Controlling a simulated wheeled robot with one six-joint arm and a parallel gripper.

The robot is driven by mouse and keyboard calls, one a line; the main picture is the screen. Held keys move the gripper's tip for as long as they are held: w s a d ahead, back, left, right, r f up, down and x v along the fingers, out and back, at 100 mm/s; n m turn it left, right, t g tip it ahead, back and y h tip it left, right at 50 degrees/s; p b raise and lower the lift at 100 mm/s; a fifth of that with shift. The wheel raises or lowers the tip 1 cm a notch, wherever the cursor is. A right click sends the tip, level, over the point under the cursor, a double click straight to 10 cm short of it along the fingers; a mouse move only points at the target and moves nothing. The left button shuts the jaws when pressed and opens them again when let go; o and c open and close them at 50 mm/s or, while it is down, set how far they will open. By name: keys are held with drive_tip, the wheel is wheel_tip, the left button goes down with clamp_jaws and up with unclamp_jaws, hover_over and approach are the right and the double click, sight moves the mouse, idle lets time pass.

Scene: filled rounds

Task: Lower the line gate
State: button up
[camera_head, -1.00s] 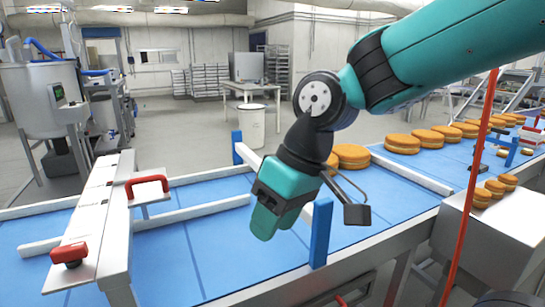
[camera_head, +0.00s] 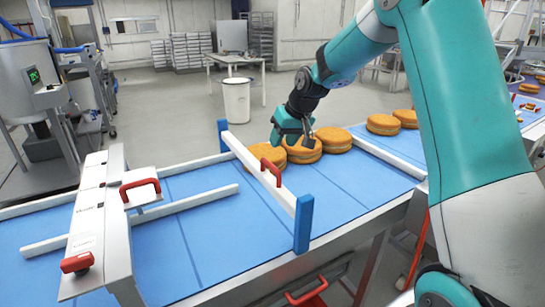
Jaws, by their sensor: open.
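The line gate (camera_head: 245,156) is a white bar with a red handle (camera_head: 271,171). It spans the blue belt between a far blue post (camera_head: 223,136) and a near blue post (camera_head: 303,228), meeting the near post close to its top. The bar's clearance above the belt is hard to judge. My gripper (camera_head: 291,138) is beyond the gate, over the round cakes and apart from the handle. It points down and looks empty. I cannot tell whether its fingers touch a cake.
Filled cakes (camera_head: 334,140) stand in a row on the belt (camera_head: 345,188), the leading one close behind the bar. A white station with red handles (camera_head: 140,188) crosses the belt at left. White guide rails (camera_head: 389,158) edge the belt. The belt left of the gate is clear of cakes.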

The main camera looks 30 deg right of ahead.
drive_tip(key=p+x, duration=0.2)
drive_tip(key=x, duration=0.7)
drive_tip(key=shift+s, duration=0.1)
clamp_jaws()
drive_tip(key=shift+f, duration=0.1)
